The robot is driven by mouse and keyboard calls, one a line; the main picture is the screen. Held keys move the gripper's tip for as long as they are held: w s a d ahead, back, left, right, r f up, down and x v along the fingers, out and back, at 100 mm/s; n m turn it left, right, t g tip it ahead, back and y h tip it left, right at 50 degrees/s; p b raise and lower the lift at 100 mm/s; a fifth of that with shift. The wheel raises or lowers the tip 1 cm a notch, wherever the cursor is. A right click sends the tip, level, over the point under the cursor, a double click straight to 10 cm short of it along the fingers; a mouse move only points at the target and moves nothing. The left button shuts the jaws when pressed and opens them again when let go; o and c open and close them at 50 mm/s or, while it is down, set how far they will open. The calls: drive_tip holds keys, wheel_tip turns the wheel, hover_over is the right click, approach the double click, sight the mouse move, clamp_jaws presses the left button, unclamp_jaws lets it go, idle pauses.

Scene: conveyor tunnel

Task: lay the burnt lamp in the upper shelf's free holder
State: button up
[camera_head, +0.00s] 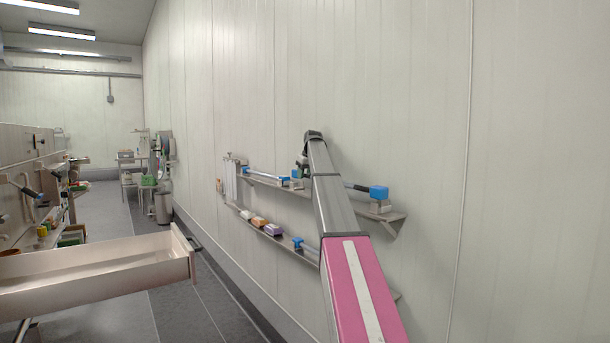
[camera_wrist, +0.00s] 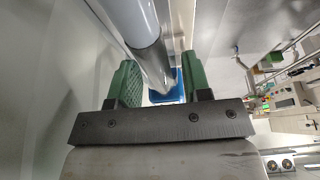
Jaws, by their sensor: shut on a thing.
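The burnt lamp (camera_wrist: 150,55) is a pale tube with a dark grey end band. In the wrist view it runs between the green finger pads of my gripper (camera_wrist: 158,78), which is shut on it. A dark rod, seemingly its end, shows right of my arm in the head view (camera_head: 357,187), close to a blue holder block (camera_head: 379,192) on the upper shelf (camera_head: 398,215). A blue part also shows behind the tube in the wrist view (camera_wrist: 180,88). I cannot tell whether the lamp touches the holder. My arm hides its middle in the head view.
Another tube with blue ends (camera_head: 265,175) lies on the upper shelf's left part. The lower shelf holds small boxes (camera_head: 260,223) and a blue-ended item (camera_head: 298,243). An open drawer (camera_head: 100,262) juts out at left. Wall panels stand close behind the shelves.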

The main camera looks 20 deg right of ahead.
sight(305, 191)
drive_tip(key=shift+f, duration=0.3)
idle(0.4)
drive_tip(key=shift+f, duration=2.05)
drive_tip(key=o, duration=1.4)
drive_tip(key=shift+c, duration=0.2)
drive_tip(key=v, duration=1.1)
drive_tip(key=shift+w, duration=0.1)
